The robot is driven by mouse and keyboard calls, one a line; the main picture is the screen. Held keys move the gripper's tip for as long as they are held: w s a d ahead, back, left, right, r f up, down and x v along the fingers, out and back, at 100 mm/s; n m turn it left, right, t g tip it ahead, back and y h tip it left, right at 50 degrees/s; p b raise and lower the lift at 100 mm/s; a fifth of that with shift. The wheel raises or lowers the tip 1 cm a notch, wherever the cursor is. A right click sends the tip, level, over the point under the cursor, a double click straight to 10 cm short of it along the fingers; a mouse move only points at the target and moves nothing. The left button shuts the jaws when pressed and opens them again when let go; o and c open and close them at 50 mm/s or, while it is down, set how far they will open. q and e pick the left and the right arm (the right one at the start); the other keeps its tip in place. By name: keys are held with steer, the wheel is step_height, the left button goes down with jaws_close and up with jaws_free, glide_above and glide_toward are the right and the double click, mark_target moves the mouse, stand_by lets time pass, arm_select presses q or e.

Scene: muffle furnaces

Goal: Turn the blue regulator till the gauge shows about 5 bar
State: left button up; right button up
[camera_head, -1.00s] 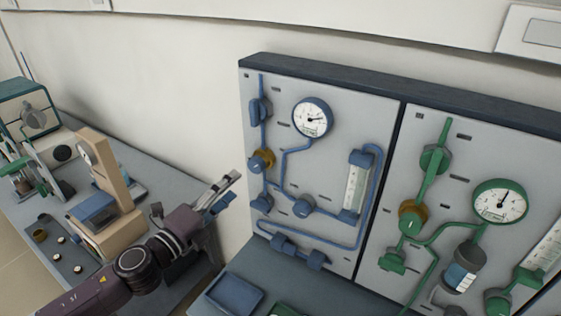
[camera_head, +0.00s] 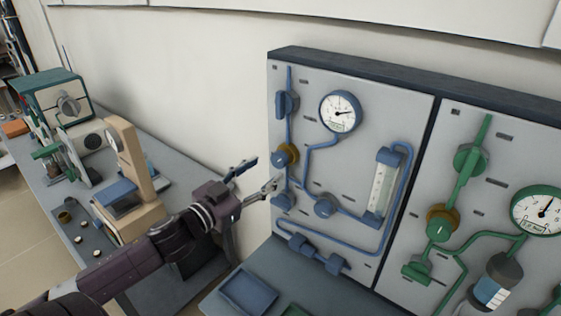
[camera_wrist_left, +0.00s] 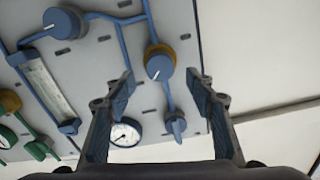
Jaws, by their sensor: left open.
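The blue regulator (camera_head: 281,159) is a round blue knob with a brass ring on the left blue-piped panel. In the left wrist view the regulator (camera_wrist_left: 159,66) shows beyond the fingertips, between them. The blue-rimmed gauge (camera_head: 340,111) is above and right of it; its needle points right, but the numbers are too small to read. The gauge also shows in the left wrist view (camera_wrist_left: 125,133), partly behind a finger. My left gripper (camera_head: 262,174) is open and empty, just left of the regulator and apart from it. My right gripper is not in view.
Close to the regulator are a blue valve handle (camera_head: 287,103) above and another blue knob (camera_head: 324,206) at lower right. A green-piped panel (camera_head: 500,165) stands to the right. A beige instrument (camera_head: 128,160) stands on the left bench. A blue tray (camera_head: 248,291) lies below the panel.

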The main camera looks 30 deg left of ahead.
mark_target(276, 162)
arm_select(q)
steer(key=w, duration=0.4)
steer(key=shift+d+r+p, duration=0.1)
steer(key=shift+d+p, duration=0.05)
steer(key=shift+p, duration=0.25)
steer(key=shift+w+d, duration=0.1)
steer(key=shift+w, duration=1.05)
steer(key=c, duration=1.2)
steer(key=shift+o, duration=0.2)
steer(key=shift+m+p, duration=0.6)
steer(key=shift+m, duration=1)
steer(key=o, duration=1.2)
steer(key=shift+c, duration=0.2)
